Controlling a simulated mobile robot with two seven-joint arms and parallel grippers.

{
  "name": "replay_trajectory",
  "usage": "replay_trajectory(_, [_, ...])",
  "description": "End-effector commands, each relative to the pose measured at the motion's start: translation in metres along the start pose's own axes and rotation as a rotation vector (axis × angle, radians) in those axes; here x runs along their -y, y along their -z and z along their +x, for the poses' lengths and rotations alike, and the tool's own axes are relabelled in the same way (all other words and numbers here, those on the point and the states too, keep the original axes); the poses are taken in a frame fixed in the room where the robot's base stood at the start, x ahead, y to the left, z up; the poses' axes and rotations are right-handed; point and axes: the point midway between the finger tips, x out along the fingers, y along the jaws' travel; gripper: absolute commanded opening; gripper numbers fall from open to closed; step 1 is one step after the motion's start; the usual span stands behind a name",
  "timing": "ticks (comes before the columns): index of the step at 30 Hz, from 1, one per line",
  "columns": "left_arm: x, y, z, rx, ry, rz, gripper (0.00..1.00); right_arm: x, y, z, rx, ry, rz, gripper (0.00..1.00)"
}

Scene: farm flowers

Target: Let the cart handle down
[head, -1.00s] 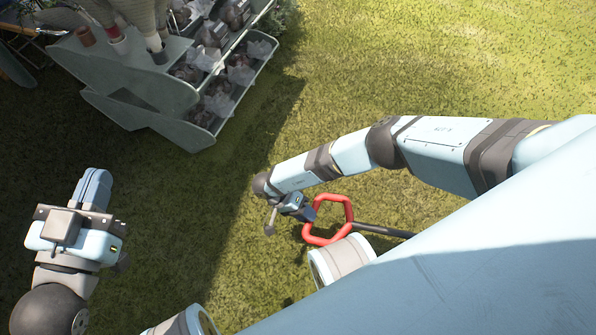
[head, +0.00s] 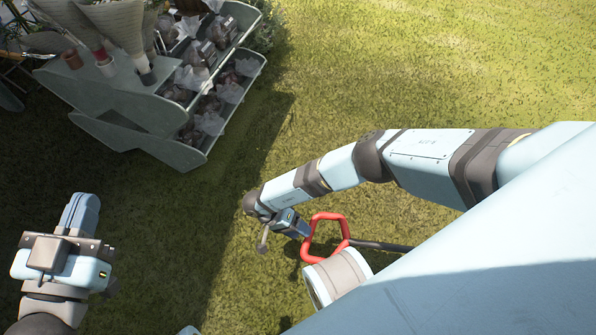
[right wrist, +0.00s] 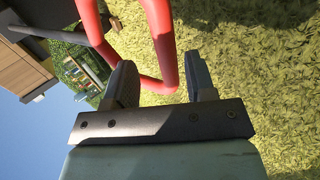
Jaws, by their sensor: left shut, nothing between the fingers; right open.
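The cart handle is a red loop (head: 309,242) on a dark bar (head: 380,246) in the head view, held off the grass beside my body. My right gripper (head: 303,232) is at the left side of the loop. In the right wrist view the red handle (right wrist: 164,45) crosses in front of and between the fingers of my right gripper (right wrist: 160,88), which are spread apart. I cannot tell whether they touch it. My left gripper (head: 80,212) is shut and empty at the far left, away from the handle. The cart itself is not clearly in view.
A grey-green tiered stand (head: 150,105) with wrapped bundles and cone-shaped holders stands at the upper left. Grass (head: 420,75) is open at the top right and between the stand and my right arm. A building (right wrist: 22,68) shows at the left of the right wrist view.

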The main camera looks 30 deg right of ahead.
Motion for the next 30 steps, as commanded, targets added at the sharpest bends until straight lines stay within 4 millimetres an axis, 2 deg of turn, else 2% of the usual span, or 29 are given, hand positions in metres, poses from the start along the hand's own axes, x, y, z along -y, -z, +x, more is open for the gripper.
replay_trajectory(8, [-0.001, 0.006, 0.001, 0.020, -0.002, -0.043, 0.00, -0.001, -0.001, -0.054, -0.002, 0.004, 0.000, 0.50])
replay_trajectory(12, [-0.005, 0.002, -0.002, 0.043, -0.004, -0.080, 0.00, 0.000, -0.001, -0.087, -0.002, 0.005, -0.001, 0.50])
replay_trajectory(18, [-0.007, -0.002, -0.003, 0.056, -0.004, -0.100, 0.00, 0.001, -0.001, -0.121, -0.003, 0.005, -0.001, 0.50])
replay_trajectory(24, [-0.008, -0.001, -0.003, 0.055, -0.003, -0.108, 0.00, 0.001, -0.001, -0.137, -0.002, 0.004, -0.002, 0.50])
replay_trajectory(30, [-0.008, -0.001, -0.003, 0.055, -0.003, -0.109, 0.00, 0.001, -0.001, -0.138, -0.002, 0.004, -0.002, 0.50])
